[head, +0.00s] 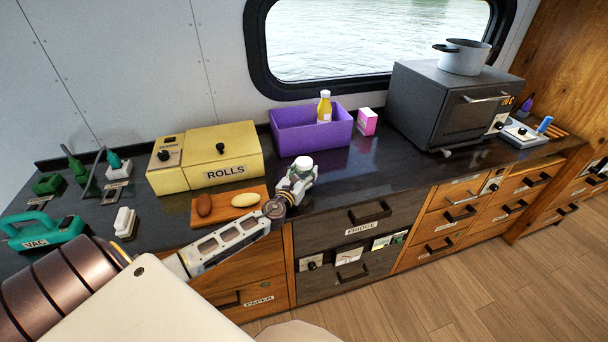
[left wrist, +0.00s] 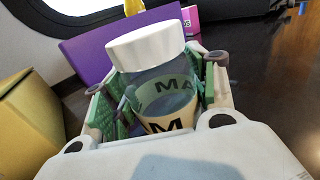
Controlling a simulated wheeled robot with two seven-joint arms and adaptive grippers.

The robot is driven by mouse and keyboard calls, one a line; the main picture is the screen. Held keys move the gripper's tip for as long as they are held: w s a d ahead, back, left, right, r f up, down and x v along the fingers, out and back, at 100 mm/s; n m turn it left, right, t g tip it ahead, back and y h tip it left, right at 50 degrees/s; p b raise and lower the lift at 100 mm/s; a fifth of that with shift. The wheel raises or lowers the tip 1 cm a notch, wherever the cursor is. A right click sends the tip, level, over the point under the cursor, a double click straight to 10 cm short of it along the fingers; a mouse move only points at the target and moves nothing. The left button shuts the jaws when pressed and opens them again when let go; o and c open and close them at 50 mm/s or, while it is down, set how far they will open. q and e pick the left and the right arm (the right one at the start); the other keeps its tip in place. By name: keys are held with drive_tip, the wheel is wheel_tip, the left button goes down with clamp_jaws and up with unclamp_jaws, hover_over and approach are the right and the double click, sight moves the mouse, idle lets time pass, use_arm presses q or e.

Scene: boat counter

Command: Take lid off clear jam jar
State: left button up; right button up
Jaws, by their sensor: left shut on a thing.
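The clear jar (left wrist: 163,76) stands roughly upright with its white lid (left wrist: 146,45) on top. Its see-through body carries a pale label with dark letters, partly readable as "MA". My left gripper (left wrist: 160,96) is shut around the jar body, with green finger pads on both sides, below the lid. In the head view, my left gripper (head: 297,182) is over the counter's front part, and the white lid (head: 303,162) shows above it. The jar's base is hidden, so I cannot tell whether it touches the counter. My right gripper is not in view.
A purple bin (head: 290,138) holding a yellow bottle (head: 324,107) stands behind the jar. The yellow ROLLS box (head: 232,156) and a wooden board (head: 219,211) with two rolls are to the left. The dark counter (head: 385,176) to the right is clear up to the oven (head: 440,108).

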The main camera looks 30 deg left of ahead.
sight(304, 161)
use_arm(q)
wheel_tip(304, 161, up, 7)
drive_tip(key=shift+f+p, duration=0.15)
drive_tip(key=shift+p, duration=0.7)
drive_tip(key=shift+r, duration=1)
drive_tip(key=o, duration=0.5)
drive_tip(key=c, duration=0.8)
